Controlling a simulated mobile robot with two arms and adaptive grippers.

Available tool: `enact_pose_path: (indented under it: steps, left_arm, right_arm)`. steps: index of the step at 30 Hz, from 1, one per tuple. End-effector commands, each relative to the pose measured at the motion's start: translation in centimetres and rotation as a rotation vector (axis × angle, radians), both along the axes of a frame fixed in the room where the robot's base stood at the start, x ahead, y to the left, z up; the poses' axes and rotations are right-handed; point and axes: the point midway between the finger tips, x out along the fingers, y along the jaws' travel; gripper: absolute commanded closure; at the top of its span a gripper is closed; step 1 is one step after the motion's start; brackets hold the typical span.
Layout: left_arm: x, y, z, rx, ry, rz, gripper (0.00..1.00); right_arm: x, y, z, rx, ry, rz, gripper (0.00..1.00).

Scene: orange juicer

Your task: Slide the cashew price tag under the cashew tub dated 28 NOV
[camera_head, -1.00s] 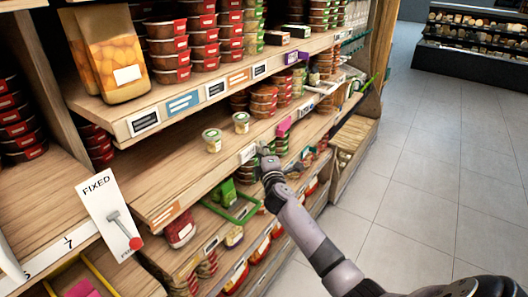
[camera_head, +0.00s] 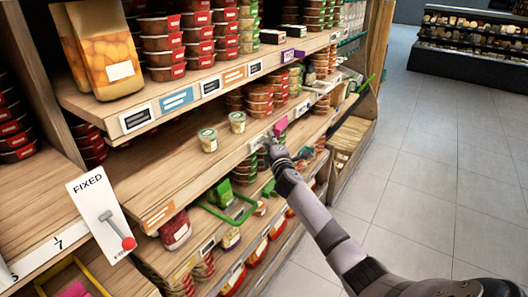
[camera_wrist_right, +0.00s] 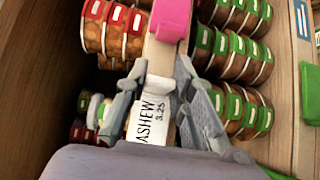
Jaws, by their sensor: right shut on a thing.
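My right gripper (camera_head: 272,143) is at the front edge of the middle shelf. In the right wrist view its fingers (camera_wrist_right: 158,88) are shut on the white cashew price tag (camera_wrist_right: 149,124), which reads "ASHEW 3.25" with its start cut off. Tubs with red labels (camera_wrist_right: 104,28) and tubs with green labels (camera_wrist_right: 235,60) stand beyond the fingers in the wrist view. Their dates are too small to read, so I cannot tell which is dated 28 NOV. My left gripper is not in view.
A pink block (camera_wrist_right: 170,20) sits on the shelf edge just past the fingers. Two small jars (camera_head: 207,140) stand on the middle shelf, left of the gripper, with bare wood around them. The floor at right is clear.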

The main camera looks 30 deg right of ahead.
Motion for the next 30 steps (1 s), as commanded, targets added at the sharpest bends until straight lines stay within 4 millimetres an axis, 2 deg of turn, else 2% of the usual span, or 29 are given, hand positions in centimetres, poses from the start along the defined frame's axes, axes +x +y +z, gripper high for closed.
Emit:
enact_pose_path:
  steps: [10,11,19,30]
  left_arm:
    - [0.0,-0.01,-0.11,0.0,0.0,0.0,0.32]
    - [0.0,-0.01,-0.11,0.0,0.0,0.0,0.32]
    - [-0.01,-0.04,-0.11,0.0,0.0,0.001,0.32]
    - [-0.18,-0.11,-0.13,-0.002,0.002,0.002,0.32]
  right_arm:
    - [0.15,-0.43,-0.16,0.005,0.002,-0.001,1.0]
    - [0.15,-0.43,-0.16,0.005,0.002,-0.001,0.76]
    - [0.15,-0.4,-0.13,0.004,0.002,0.0,0.57]
    - [-0.06,-0.3,-0.14,0.002,0.002,0.0,0.57]
